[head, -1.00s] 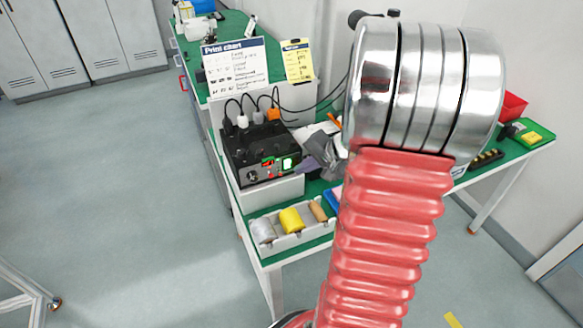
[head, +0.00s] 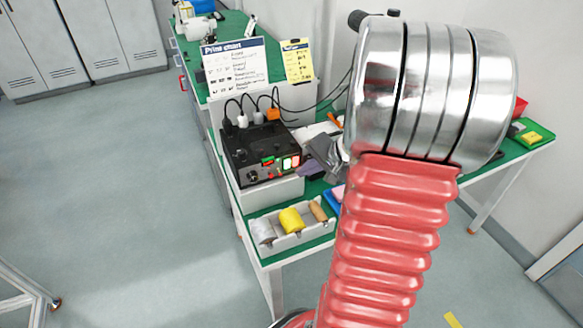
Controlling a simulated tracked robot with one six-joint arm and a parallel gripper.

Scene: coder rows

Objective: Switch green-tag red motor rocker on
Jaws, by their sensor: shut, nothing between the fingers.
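The black control box (head: 258,152) stands on a light plinth on the green bench. Its front panel carries a small green tag (head: 267,161) with a small red part (head: 268,172) below it, too small to read as a rocker position. My gripper (head: 312,160) is shut and empty, just right of the panel and apart from the rockers in the picture. My red arm hides the bench behind it.
A tray (head: 292,238) with several spools stands in front of the box. Cables (head: 285,106) with plugs rise behind it. A print chart (head: 236,66) and a yellow sheet (head: 297,62) stand behind. The floor at left is clear.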

